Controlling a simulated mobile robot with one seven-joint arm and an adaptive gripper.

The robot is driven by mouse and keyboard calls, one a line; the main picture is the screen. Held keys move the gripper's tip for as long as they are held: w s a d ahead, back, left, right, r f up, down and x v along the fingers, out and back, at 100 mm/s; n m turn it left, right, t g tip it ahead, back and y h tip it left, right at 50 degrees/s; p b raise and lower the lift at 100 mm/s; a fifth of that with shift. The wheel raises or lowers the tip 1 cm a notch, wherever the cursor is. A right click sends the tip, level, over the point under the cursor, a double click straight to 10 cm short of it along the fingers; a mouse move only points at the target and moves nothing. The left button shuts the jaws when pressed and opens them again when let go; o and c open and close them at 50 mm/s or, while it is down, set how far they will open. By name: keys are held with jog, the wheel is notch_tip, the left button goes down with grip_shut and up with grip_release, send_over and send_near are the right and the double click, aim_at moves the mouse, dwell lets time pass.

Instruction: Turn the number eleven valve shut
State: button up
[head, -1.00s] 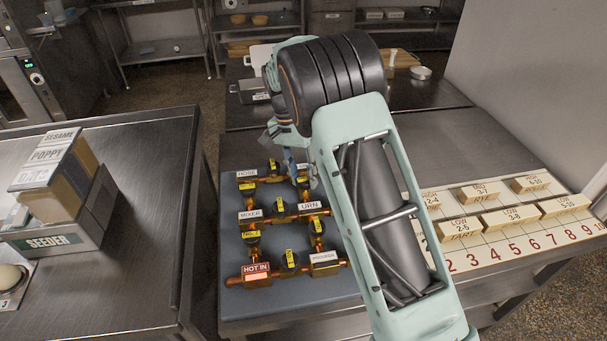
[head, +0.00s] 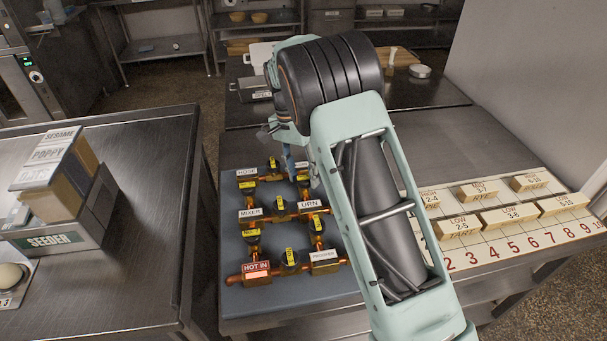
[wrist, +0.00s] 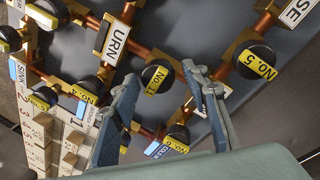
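The number eleven valve (wrist: 157,77) is a round black knob with a yellow "NO. 11" label, on a copper pipe beside the URN plate (wrist: 117,40) in the wrist view. Its label runs roughly across the pipe. My gripper (wrist: 160,72) is open, with one blue-grey finger to each side of the knob. I cannot tell whether either finger touches it. In the head view, my gripper (head: 289,162) is over the upper right of the valve board (head: 235,300), and the valve (head: 303,181) shows just beside its fingers, partly hidden.
Other valves stand close by, including number five (wrist: 256,60) and number six (wrist: 177,138). A numbered board with wooden blocks (head: 508,216) lies to the right. A seeder box (head: 60,225) stands on the left counter. Bare counter (head: 470,145) lies behind the numbered board.

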jog(key=shift+o, duration=0.2)
jog(key=shift+r, duration=0.1)
jog(key=v, duration=1.1)
jog(key=shift+r, duration=0.35)
jog(key=shift+w+a+r, duration=0.1)
